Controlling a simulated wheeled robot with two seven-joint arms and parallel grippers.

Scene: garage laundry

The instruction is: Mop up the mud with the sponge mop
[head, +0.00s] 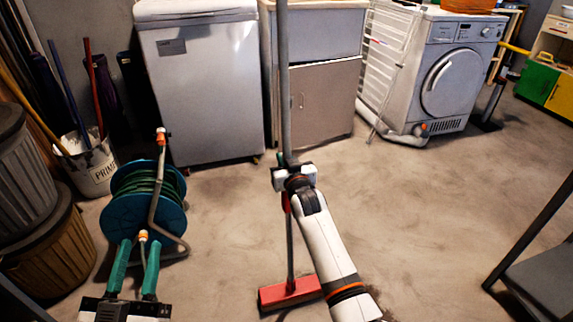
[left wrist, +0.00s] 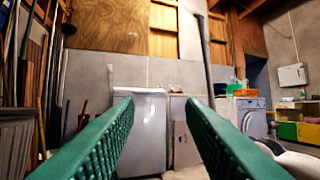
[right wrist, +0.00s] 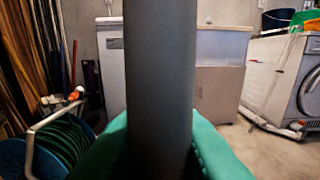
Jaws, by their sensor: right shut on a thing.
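The sponge mop has a long grey handle (head: 285,80) and a red head (head: 290,293) down at the floor in the head view. My right gripper (head: 288,160) is shut on the handle, which stands nearly upright. The handle fills the middle of the right wrist view (right wrist: 160,80), between the green fingers. My left gripper (head: 140,243) is open and empty at the lower left, in front of the hose reel; its spread fingers show in the left wrist view (left wrist: 160,120). A dark brownish patch, perhaps mud, shows beside the mop head, partly hidden by my right arm.
A blue hose reel (head: 125,208) stands at the left, near a white bucket (head: 92,172) of tools and ribbed bins (head: 50,240). A white chest appliance (head: 205,95), a cabinet (head: 325,100) and a washer (head: 450,75) line the back. Floor is open at centre right; a dark-legged table (head: 545,285) stands right.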

